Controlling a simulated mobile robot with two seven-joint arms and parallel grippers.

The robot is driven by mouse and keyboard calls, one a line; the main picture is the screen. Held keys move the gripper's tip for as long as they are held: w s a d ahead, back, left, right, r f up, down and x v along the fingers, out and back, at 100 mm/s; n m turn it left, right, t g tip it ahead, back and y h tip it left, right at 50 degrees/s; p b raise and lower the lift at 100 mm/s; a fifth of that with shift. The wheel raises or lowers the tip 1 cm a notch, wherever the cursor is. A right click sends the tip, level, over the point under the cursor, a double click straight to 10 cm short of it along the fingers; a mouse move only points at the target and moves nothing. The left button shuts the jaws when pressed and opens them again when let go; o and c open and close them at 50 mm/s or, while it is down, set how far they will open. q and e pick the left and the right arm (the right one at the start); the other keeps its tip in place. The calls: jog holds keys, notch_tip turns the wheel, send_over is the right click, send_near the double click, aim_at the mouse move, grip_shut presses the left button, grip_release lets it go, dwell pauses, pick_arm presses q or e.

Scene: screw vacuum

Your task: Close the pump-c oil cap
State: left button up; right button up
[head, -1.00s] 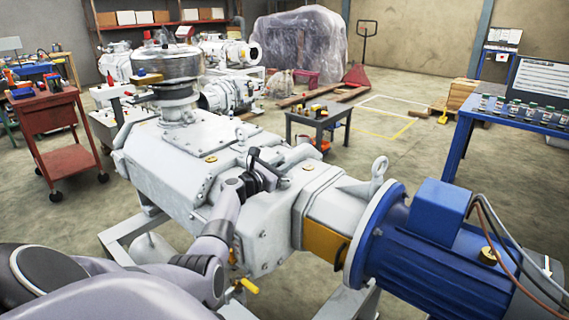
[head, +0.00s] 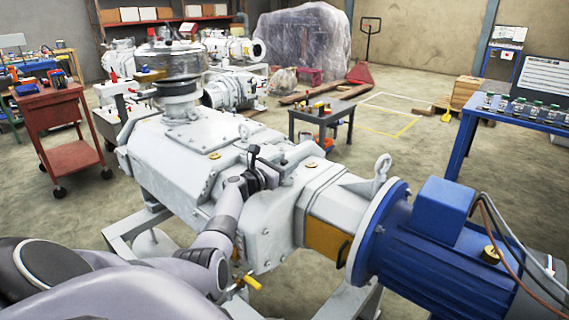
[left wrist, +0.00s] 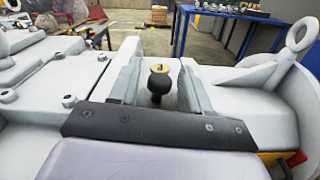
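A large light-grey pump (head: 185,150) fills the middle of the head view. My left gripper (head: 268,165) is over the top of the pump housing, near its motor end. In the left wrist view, the two fingers of my left gripper (left wrist: 160,88) are spread apart. A black ball-shaped knob (left wrist: 158,82) stands upright between them, apparently touching neither. A brass disc (left wrist: 158,66) lies just beyond the knob; it also shows in the head view (head: 312,166). I cannot tell whether the knob belongs to the oil cap. My right gripper is out of view.
A blue motor (head: 430,240) with cables is at the pump's right end. A lifting eye (head: 382,166) stands near the gripper's right side. A red cart (head: 60,130), a dark small table (head: 325,117) and a blue workbench (head: 470,140) stand around. Open floor lies behind.

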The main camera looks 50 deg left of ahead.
aim_at(282, 164)
pick_arm(q)
jog(key=shift+s+p, duration=0.3)
jog(key=shift+s, duration=0.15)
jog(key=shift+s+d+p, duration=0.2)
jog(key=shift+s+p, duration=0.15)
jog(key=shift+s, duration=1.2)
jog(key=shift+s+d+p, duration=0.2)
jog(key=shift+s+p, duration=0.15)
jog(key=shift+s, duration=1.2)
jog(key=shift+c, duration=0.2)
